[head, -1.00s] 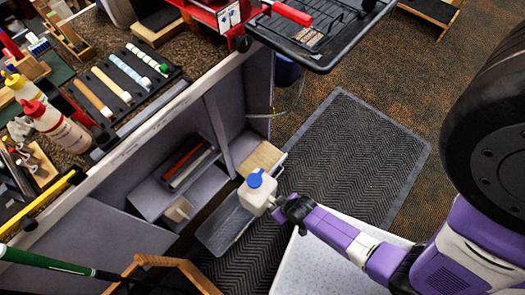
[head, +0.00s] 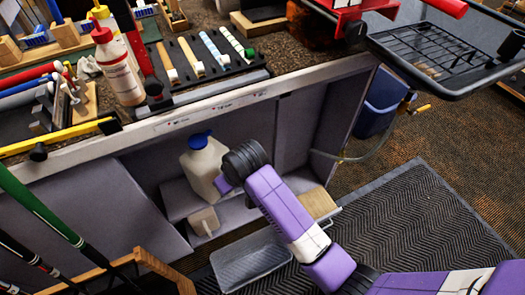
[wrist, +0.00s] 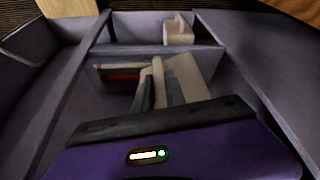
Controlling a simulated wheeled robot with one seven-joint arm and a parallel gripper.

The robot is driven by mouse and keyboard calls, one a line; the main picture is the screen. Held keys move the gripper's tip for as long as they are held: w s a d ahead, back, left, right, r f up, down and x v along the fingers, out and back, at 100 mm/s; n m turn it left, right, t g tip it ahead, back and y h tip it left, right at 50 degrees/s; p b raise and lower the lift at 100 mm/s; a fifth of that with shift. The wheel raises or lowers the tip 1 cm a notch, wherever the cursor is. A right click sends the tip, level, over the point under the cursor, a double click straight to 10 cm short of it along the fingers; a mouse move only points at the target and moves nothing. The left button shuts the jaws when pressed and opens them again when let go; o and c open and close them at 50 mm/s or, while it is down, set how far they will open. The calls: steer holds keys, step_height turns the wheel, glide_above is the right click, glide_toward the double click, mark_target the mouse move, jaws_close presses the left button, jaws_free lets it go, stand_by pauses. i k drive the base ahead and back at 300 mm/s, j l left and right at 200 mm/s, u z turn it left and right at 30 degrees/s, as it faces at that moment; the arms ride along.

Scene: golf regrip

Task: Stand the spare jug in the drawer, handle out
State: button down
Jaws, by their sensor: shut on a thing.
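The spare jug (head: 203,168), off-white with a blue cap, is upright at the open front of the bench cabinet in the head view. My gripper (head: 228,178) is shut on it from the right side. In the wrist view the pale jug (wrist: 187,78) is partly visible beyond the dark fingers (wrist: 154,88). The grey open drawer (head: 176,199) lies under the jug, and its dividers and walls (wrist: 160,51) show in the wrist view. A small cream block-like thing (head: 204,221) sits at its front. I cannot tell whether the jug's base touches the drawer floor.
The benchtop above carries a red-capped bottle (head: 119,70) and a rack of grips (head: 210,55). Golf clubs (head: 45,213) stand at left. A black mat (head: 410,220) covers clear floor at right.

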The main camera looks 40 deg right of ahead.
mark_target(320, 210)
steer(key=k+l+u, duration=0.2)
steer(key=l, duration=0.25)
steer(key=l+u, duration=0.25)
steer(key=l, duration=0.15)
steer(key=k+l+u, duration=0.2)
steer(key=l, duration=0.2)
steer(key=k+l+u, duration=0.1)
steer(key=l+u, duration=0.15)
steer(key=k+l+u, duration=0.2)
steer(key=l, duration=0.25)
